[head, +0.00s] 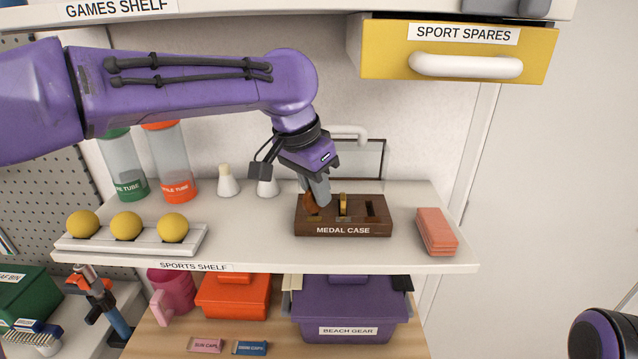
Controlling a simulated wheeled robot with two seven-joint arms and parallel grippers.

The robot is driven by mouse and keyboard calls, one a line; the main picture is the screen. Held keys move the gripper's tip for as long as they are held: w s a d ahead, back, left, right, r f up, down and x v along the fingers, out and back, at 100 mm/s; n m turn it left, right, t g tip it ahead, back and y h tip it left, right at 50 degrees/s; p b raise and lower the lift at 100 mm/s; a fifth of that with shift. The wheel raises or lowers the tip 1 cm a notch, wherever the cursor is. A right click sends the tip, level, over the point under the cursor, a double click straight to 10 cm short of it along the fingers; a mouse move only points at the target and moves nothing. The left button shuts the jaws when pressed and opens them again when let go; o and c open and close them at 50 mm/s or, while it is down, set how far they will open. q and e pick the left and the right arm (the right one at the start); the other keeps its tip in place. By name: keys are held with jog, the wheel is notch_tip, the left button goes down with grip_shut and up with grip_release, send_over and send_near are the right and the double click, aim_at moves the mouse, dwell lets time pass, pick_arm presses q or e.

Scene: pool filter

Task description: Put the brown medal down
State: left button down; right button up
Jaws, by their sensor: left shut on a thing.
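My left gripper (316,194) reaches down over the left part of the dark wooden medal case (342,230) on the sports shelf. It is shut on the brown medal (310,204), which is at the case's left slot. The fingers partly hide the medal, and I cannot tell whether it rests on the slot's bottom. A gold medal (343,203) stands upright in the middle slot. The right slot looks empty. My right gripper is out of view; only a part of my right arm shows at the bottom right corner.
A stack of salmon-coloured blocks (436,230) lies right of the case. A white rack (90,242) with yellow balls, two tubes and two white shuttlecock-like pieces stand to the left. An open yellow drawer (380,50) juts out above right.

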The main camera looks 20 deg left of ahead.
pick_arm(q)
jog(key=w+f+p, duration=0.1)
jog(key=w, duration=0.1)
jog(key=w+a+f+p, duration=0.1)
jog(key=w, duration=0.1)
jog(key=w+a+f+p, duration=0.1)
jog(key=w, duration=0.1)
jog(key=shift+f, duration=0.25)
jog(key=c, duration=1.1)
grip_release()
jog(key=shift+f, duration=0.1)
